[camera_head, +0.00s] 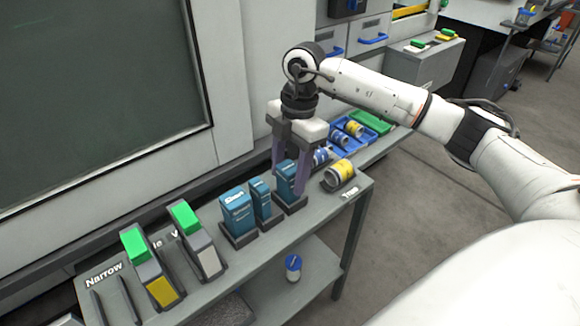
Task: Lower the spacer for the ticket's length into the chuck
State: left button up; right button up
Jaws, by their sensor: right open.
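Three teal blocks with white print stand in dark holders on the grey bench: a wide one (237,212), a narrow one (261,200) and a right-hand one (285,182). They look like the spacers, but their print is too small to read. My right gripper (289,184) points down with its purple fingers on either side of the right-hand block. It is open, and I cannot tell whether the fingers touch the block. My left gripper is not in view. I cannot make out a chuck or a ticket.
Left on the bench, two green-topped pieces (150,268) (197,240) stand in slots near the word "Narrow". A yellow-banded cylinder (340,173) lies right of my gripper. Behind it are blue trays (346,132) with cans. A blue-lidded jar (293,268) stands on the lower shelf.

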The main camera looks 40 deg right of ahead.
jog(key=c, duration=1)
jog(key=shift+r, duration=0.1)
jog(key=shift+d+r+p, duration=0.1)
jog(key=shift+r+p, duration=0.1)
jog(key=shift+p, duration=0.2)
jog(key=shift+r, duration=0.1)
jog(key=shift+r+p, duration=3)
jog(key=shift+r, duration=0.25)
jog(key=shift+f, duration=0.1)
